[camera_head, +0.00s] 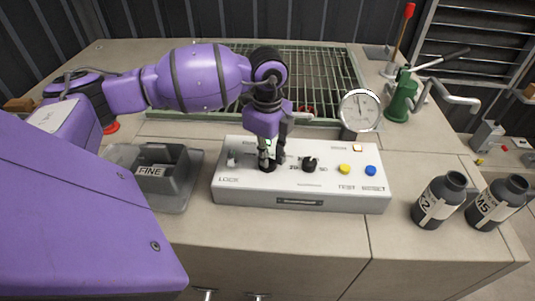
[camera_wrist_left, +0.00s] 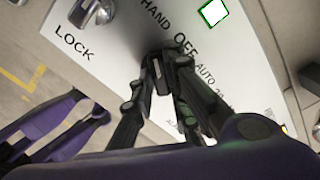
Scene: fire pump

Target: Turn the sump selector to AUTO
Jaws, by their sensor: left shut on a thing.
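The white control box (camera_head: 300,190) stands on the bench with a row of controls on its top. My left gripper (camera_head: 266,163) reaches down onto the box, between the lock switch and the second black knob. In the left wrist view the gripper (camera_wrist_left: 166,62) is shut on the sump selector (camera_wrist_left: 161,80), by the printed words HAND, OFF and AUTO. The selector is dark and mostly hidden by the fingers; I cannot tell which word it points to. My right gripper is in neither view.
The lock switch (camera_head: 232,158) is left of the gripper. The black knob (camera_head: 309,163), yellow button (camera_head: 344,169) and blue button (camera_head: 370,170) are right of it. A grey bin (camera_head: 180,190) marked FINE, a round gauge (camera_head: 359,111) and two dark bottles (camera_head: 438,199) (camera_head: 497,203) surround the box.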

